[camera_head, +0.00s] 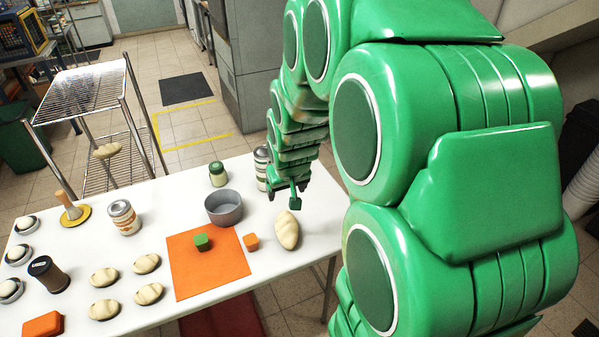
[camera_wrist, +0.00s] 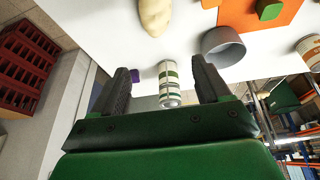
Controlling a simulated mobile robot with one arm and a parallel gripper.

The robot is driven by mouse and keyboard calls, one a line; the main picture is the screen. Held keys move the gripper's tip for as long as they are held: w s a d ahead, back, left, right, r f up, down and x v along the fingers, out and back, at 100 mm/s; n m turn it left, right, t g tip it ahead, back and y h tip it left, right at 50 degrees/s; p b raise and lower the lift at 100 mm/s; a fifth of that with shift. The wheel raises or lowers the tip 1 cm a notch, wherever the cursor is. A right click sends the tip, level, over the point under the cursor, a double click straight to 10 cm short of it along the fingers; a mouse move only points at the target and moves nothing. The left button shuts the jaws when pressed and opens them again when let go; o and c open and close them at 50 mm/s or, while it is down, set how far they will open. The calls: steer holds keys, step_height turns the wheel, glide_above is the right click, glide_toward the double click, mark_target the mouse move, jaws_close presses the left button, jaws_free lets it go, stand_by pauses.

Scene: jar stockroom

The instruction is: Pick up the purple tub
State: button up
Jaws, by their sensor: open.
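A small purple object (camera_wrist: 135,75), likely the purple tub, shows in the wrist view near the table edge. It is just right of the left finger and partly hidden by it. In the head view I cannot see it; my arm may cover it. My gripper (camera_wrist: 160,66) is open, with nothing held between its fingers. In the head view my gripper (camera_head: 284,195) hangs over the table's right end, behind the bread loaf. A striped jar (camera_wrist: 168,82) appears between the fingers in the wrist view, apart from them.
A grey bowl (camera_head: 224,207), a bread loaf (camera_head: 287,231) and the striped jar (camera_head: 262,168) stand close around my gripper. An orange mat (camera_head: 207,279) bears a green block (camera_head: 202,242). An orange block (camera_head: 251,242) lies beside it. Several buns and jars fill the left side.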

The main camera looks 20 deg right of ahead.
steer(key=w+d+f+t, duration=0.2)
steer(key=w+d+f, duration=0.3)
steer(key=w, duration=0.2)
steer(key=w+d+f+m+t+h, duration=0.1)
steer(key=w+d+f+t, duration=0.2)
steer(key=w+d+f, duration=0.2)
steer(key=w+d+f+t, duration=0.2)
steer(key=w+d+f, duration=0.3)
steer(key=w+f, duration=0.2)
steer(key=shift+w+d+f+t+h, duration=0.1)
steer(key=shift+w+t+h, duration=0.05)
steer(key=shift+w, duration=0.4)
steer(key=shift+w+d+t+h, duration=0.1)
steer(key=shift+w+t+h, duration=0.05)
steer(key=shift+w, duration=0.35)
steer(key=shift+d+x, duration=0.2)
steer(key=shift+x, duration=3.75)
steer(key=shift+s, duration=0.1)
steer(key=c, duration=1.1)
